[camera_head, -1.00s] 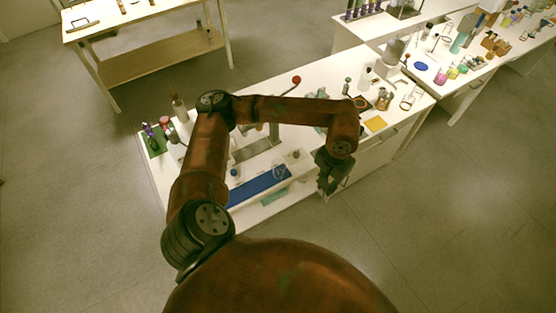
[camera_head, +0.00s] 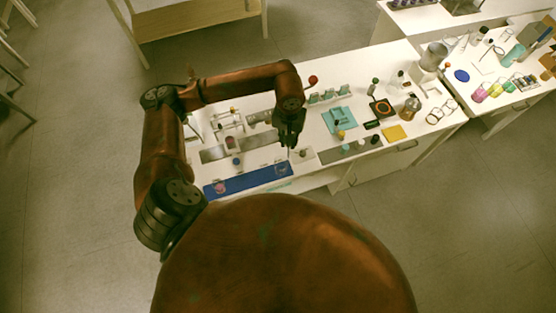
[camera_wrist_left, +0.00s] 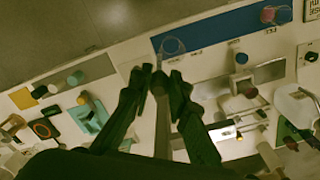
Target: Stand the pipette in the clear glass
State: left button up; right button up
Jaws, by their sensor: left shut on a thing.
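My left gripper (camera_head: 289,138) hangs over the white bench, beside the right end of the blue mat. In the left wrist view its dark fingers (camera_wrist_left: 157,82) are shut on a slim greyish shaft, which I take for the pipette (camera_wrist_left: 162,125). Much of it is hidden by the fingers. The clear glass (camera_wrist_left: 173,46) shows as a faint round outline at the end of the blue mat (camera_wrist_left: 225,31), just beyond the fingertips and apart from them. In the head view the glass (camera_head: 282,170) is faint, a little below the gripper. My right gripper is out of view.
A pink-topped item (camera_head: 220,187) stands at the mat's left end. A small white stand (camera_head: 302,154) is close to the right of the gripper. A teal tray (camera_head: 340,120), a yellow pad (camera_head: 395,133) and glassware (camera_head: 411,103) are farther right.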

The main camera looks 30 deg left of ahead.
pick_arm(q)
jog(key=a+f+n+p, duration=0.4)
jog(key=f, duration=0.3)
jog(key=shift+s+a+f, duration=0.15)
jog(key=shift+a+f, duration=0.05)
jog(key=shift+f, duration=0.15)
jog(key=o, duration=0.5)
jog(key=shift+c, duration=0.2)
jog(key=shift+o, duration=1.4)
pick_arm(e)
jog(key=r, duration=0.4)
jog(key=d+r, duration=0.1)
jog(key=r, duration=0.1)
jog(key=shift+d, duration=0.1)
